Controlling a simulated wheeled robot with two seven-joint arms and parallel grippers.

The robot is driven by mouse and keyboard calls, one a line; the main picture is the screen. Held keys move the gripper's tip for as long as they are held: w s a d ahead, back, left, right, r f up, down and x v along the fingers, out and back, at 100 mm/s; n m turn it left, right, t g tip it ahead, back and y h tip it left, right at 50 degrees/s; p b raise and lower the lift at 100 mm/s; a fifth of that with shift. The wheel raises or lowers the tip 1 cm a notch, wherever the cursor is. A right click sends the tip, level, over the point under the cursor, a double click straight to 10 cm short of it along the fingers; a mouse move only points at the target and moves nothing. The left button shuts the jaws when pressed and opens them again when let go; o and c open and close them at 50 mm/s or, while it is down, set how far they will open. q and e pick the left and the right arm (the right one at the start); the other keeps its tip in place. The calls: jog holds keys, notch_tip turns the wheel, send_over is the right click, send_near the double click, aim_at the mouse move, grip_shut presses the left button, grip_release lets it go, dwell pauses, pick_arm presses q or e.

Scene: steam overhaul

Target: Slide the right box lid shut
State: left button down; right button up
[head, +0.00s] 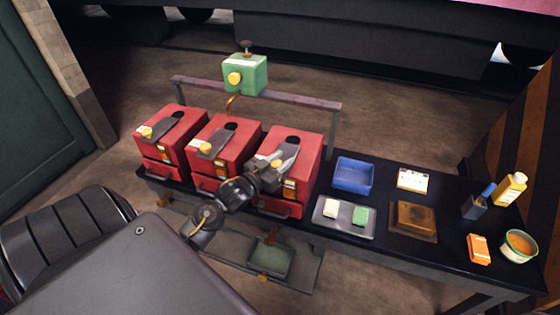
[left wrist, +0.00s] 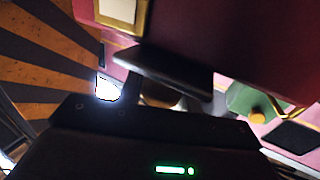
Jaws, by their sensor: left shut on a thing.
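The right red box (head: 307,158) stands at the right end of a row of three. Its grey lid (head: 287,153) lies on its top, partly behind my left gripper, and a dark round hole (head: 293,140) shows beyond it. My left gripper (head: 272,170) is over the front part of this top and is shut on the lid, seemingly at its knob; the grip itself is mostly hidden. In the left wrist view a dark finger (left wrist: 165,75) crosses in front of red panels, with a blurred tan round part below it. My right gripper is not in view.
A green oiler box (head: 245,75) sits on a rail behind. To the right are a blue tray (head: 354,174), a grey tray (head: 345,230) and a yellow bottle (head: 511,188).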

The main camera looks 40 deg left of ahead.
aim_at(288, 153)
pick_arm(q)
jog(key=w, duration=0.2)
jog(key=w+a, duration=0.1)
jog(key=w, duration=0.1)
jog(key=w+a, duration=0.1)
jog(key=w, duration=0.1)
jog(key=shift+a, duration=0.1)
jog(key=shift+r, duration=0.2)
jog(key=c, duration=1.2)
grip_release()
jog(key=shift+w, duration=0.1)
jog(key=shift+c, duration=0.2)
jog(key=shift+o, duration=1.4)
jog(key=shift+w+f, duration=0.15)
jog(key=shift+f, duration=0.05)
jog(key=s+b, duration=0.1)
jog(key=s, duration=1)
jog(key=shift+a, duration=0.4)
